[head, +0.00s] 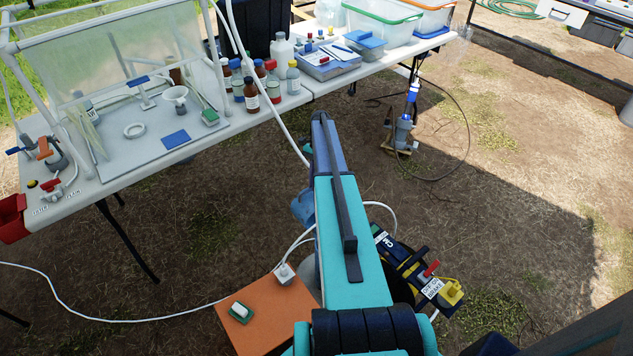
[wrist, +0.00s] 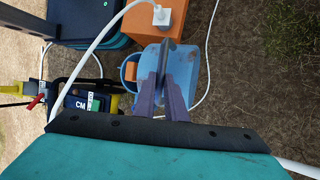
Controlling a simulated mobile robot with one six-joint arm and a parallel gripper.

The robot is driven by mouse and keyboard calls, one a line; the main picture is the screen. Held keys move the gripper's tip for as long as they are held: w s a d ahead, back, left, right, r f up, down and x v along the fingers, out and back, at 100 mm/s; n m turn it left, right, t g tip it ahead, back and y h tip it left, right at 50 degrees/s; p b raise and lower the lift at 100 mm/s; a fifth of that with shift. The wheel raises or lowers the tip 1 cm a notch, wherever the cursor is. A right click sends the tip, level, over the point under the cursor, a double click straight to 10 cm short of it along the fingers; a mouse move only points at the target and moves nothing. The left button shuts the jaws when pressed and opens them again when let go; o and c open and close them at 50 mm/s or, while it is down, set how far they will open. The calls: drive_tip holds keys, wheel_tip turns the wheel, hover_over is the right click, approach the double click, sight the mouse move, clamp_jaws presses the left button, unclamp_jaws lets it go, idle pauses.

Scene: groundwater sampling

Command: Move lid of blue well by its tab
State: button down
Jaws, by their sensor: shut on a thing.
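The blue well lid (wrist: 186,62) lies below my gripper in the wrist view. A grey upright tab (wrist: 165,58) stands over it, between my gripper's (wrist: 163,76) two dark fingers, which are shut on it. In the head view only a blue piece of the well (head: 303,208) shows left of my arm, which hides my gripper.
An orange box (head: 262,318) with a white plug and cable stands close to the well. A dark and yellow device (head: 410,265) with a red lever and cables is right of my arm. White tables (head: 150,165) with bottles stand behind. Bare ground lies between.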

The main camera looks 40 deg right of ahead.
drive_tip(key=shift+w+a+f, duration=0.2)
drive_tip(key=shift+f, duration=0.25)
drive_tip(key=c, duration=1.8)
unclamp_jaws()
drive_tip(key=shift+w+d, duration=0.1)
drive_tip(key=shift+r, duration=0.1)
drive_tip(key=shift+d+r, duration=0.15)
drive_tip(key=b+v, duration=0.1)
drive_tip(key=v, duration=0.6)
drive_tip(key=shift+w, duration=0.1)
